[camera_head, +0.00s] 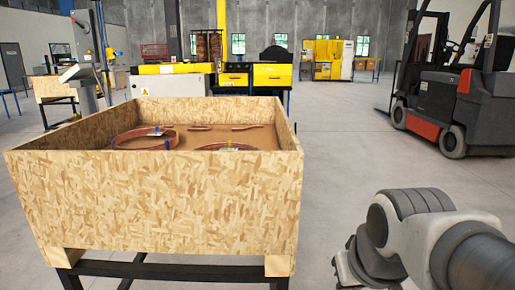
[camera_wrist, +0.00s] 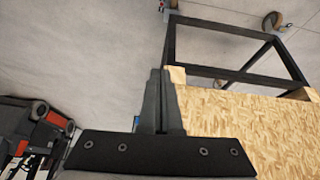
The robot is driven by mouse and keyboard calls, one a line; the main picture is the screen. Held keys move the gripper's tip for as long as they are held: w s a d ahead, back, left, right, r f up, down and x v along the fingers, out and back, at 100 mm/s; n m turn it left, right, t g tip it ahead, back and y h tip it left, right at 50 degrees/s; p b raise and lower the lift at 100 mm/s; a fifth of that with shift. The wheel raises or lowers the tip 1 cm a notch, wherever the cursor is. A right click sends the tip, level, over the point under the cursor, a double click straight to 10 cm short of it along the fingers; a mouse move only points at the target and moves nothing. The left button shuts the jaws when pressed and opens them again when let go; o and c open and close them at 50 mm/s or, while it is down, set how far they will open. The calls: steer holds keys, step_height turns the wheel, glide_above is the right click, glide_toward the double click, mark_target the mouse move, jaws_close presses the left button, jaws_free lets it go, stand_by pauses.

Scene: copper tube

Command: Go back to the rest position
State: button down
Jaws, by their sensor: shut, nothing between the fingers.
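My gripper (camera_wrist: 158,88) shows in the wrist view with its two dark fingers pressed together and nothing between them. It is beside the outer wall of a chipboard crate, apart from the tubes. In the head view my arm is at the lower right, to the right of the crate, and the fingers are not visible there. Copper tube coils (camera_head: 146,139) with blue ties lie inside the crate, partly hidden by its front wall.
The chipboard crate (camera_head: 160,205) stands on a black metal frame (camera_head: 170,270); the frame also shows in the wrist view (camera_wrist: 225,72). A forklift (camera_head: 455,90) is at the right. Yellow machines (camera_head: 272,75) stand behind. Concrete floor is free between the crate and forklift.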

steer(key=s+r+p, duration=0.1)
steer(key=s, duration=0.4)
step_height(320, 180, up, 23)
steer(key=p, duration=2.2)
steer(key=shift+a+p, duration=0.15)
steer(key=shift+p, duration=0.25)
steer(key=shift+w+a, duration=0.15)
steer(key=shift+a, duration=0.05)
